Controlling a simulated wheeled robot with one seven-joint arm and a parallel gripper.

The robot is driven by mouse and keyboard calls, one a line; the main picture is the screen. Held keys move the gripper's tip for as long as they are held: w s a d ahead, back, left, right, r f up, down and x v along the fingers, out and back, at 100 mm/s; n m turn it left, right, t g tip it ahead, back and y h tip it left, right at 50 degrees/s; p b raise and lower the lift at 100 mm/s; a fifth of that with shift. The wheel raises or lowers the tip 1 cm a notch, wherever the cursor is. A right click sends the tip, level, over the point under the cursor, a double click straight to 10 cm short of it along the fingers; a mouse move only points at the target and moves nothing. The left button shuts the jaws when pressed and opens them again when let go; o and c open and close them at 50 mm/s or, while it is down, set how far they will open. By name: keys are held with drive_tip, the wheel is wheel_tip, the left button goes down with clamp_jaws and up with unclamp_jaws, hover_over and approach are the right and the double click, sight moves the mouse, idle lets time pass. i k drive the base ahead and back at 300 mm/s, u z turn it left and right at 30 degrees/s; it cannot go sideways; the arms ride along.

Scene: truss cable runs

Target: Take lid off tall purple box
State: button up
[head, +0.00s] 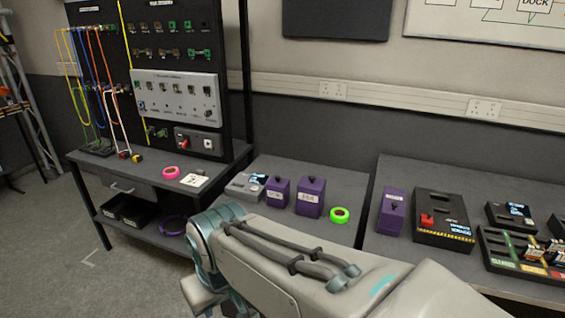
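Three purple boxes with labels too small to read stand on the grey tables in the head view. A narrow purple box (277,193) and a wider purple box (310,198) stand side by side on the middle table. Another purple box (391,213) stands on the right table. I cannot tell for sure which one is the tall one. My arm crosses the lower middle of the view, in front of the tables. My gripper is not visible.
A green tape roll (340,215) lies beside the wider box. A grey device (246,187) stands left of the boxes. A black case with a red part (443,218) is right of the right-hand box. A cable panel (172,60) rises behind the left bench, which holds a pink tape roll (170,173).

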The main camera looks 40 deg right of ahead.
sight(311, 182)
drive_tip(key=z, duration=0.95)
drive_tip(key=i, duration=1.05)
drive_tip(key=z, duration=0.65)
